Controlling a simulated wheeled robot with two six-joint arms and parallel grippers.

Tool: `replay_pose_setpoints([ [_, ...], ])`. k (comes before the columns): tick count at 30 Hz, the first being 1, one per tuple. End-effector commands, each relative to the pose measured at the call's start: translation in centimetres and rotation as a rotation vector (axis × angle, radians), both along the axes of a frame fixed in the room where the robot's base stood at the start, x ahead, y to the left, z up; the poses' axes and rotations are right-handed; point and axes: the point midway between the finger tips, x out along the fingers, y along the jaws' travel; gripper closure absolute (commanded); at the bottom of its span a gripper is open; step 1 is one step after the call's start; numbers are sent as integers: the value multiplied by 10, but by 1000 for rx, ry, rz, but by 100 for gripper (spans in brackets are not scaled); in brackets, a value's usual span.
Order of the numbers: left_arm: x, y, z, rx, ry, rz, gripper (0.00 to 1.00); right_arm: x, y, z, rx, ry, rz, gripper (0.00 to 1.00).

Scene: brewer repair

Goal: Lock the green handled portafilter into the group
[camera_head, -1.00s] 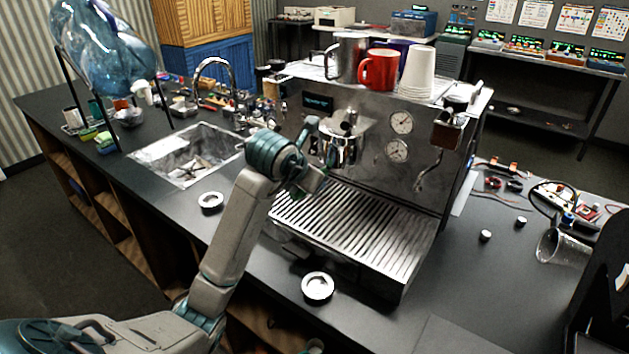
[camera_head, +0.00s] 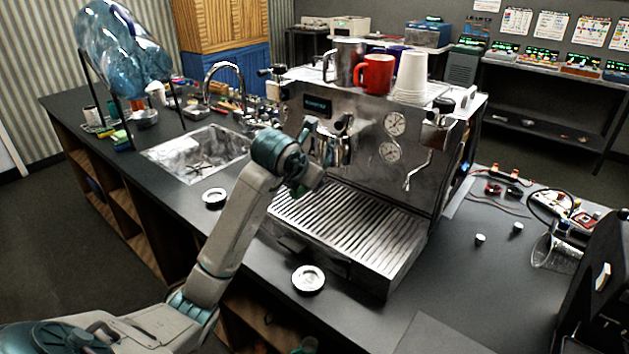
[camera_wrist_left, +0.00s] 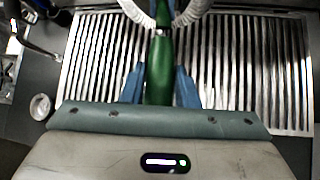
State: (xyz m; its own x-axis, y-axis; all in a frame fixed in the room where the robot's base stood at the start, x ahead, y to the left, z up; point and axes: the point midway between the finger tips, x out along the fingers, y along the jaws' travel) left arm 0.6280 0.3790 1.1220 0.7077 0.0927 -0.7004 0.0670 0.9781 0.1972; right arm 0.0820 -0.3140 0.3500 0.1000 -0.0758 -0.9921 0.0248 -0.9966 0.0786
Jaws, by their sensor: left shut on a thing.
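My left gripper (camera_wrist_left: 160,85) is shut on the green handle (camera_wrist_left: 160,60) of the portafilter, whose handle lies between the two blue fingers in the left wrist view. In the head view my left gripper (camera_head: 318,180) is at the front of the espresso machine (camera_head: 362,160), just below the group (camera_head: 332,145). The portafilter is mostly hidden there by my wrist. In the left wrist view the handle points up the picture, with a metal collar at its far end. Whether the portafilter touches the group cannot be told. My right gripper is not in view.
The slatted drip tray (camera_head: 350,225) lies below the gripper. A steam wand (camera_head: 415,168) hangs at the right. A red mug (camera_head: 374,74) and stacked white cups (camera_head: 412,75) stand on top. A small round part (camera_head: 308,279) lies on the counter in front, another (camera_head: 214,198) left.

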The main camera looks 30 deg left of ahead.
Motion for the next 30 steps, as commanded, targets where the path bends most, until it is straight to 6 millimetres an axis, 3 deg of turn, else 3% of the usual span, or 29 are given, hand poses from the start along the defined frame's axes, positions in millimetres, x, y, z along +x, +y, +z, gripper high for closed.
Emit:
replay_pose_setpoints([
  [9, 1, 2, 2, 0, -5, 4, 100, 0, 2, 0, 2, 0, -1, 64],
  [10, 1, 2, 2, 0, -5, 4, 69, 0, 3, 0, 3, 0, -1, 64],
  [13, 1, 2, 2, 0, -5, 4, 49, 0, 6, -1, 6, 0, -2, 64],
  [14, 1, 2, 2, 0, -4, 4, 47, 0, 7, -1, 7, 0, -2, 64],
  [23, -1, 2, 1, 0, -2, 4, 47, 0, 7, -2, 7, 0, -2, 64],
  [30, -24, -1, 25, 4, -8, 3, 47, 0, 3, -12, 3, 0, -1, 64],
])
